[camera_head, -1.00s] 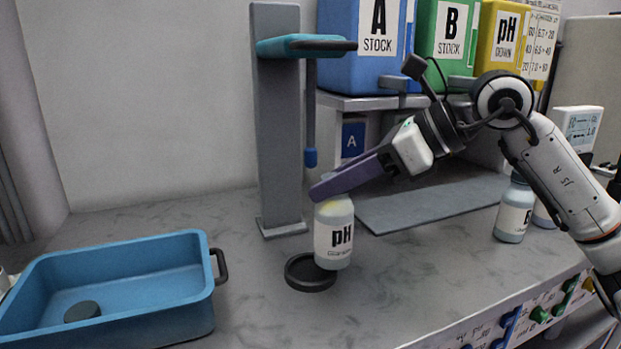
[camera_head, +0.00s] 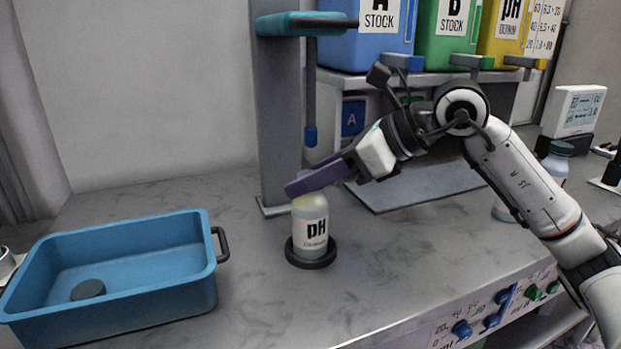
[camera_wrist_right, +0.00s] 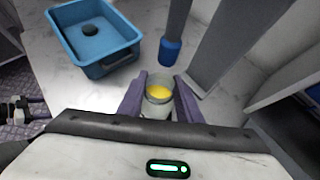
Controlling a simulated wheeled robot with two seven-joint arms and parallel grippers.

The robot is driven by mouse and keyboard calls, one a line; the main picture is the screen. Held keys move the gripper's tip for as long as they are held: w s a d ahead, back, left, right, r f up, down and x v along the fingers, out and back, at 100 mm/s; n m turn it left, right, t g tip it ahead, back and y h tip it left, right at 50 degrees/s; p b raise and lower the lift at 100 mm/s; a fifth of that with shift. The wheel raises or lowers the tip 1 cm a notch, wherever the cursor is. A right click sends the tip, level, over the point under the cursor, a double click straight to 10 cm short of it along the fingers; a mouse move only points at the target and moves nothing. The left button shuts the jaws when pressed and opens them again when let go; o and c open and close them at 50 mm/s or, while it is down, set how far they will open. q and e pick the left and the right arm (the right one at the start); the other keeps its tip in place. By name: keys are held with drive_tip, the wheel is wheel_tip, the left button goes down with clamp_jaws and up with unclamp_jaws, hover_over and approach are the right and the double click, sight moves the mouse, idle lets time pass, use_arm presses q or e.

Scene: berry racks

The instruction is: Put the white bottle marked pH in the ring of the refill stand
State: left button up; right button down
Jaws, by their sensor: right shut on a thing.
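The white bottle marked pH (camera_head: 311,228) stands upright at the dark ring (camera_head: 311,254) on the bench, below the stand's overhanging teal arm (camera_head: 305,22). The ring shows around the bottle's base; I cannot tell whether the bottle fully rests on the bottom. My right gripper (camera_head: 306,186) is shut on the bottle near its top. In the right wrist view the bottle (camera_wrist_right: 158,92) is between the purple fingers, with yellow at its open top. My left gripper is not in view.
A blue tray (camera_head: 214,262) with a dark round piece in it stands at the left. A blue-tipped tube (camera_head: 311,136) hangs close behind the bottle. The grey stand column (camera_head: 273,120) is behind. Stock tanks (camera_head: 367,45) sit on a shelf at the back right.

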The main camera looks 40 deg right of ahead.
drive_tip(key=c, duration=1.3)
unclamp_jaws()
use_arm(q)
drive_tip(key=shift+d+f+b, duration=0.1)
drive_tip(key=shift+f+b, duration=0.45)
drive_tip(key=shift+b, duration=0.55)
use_arm(e)
drive_tip(key=v, duration=1.2)
drive_tip(key=shift+r, duration=0.15)
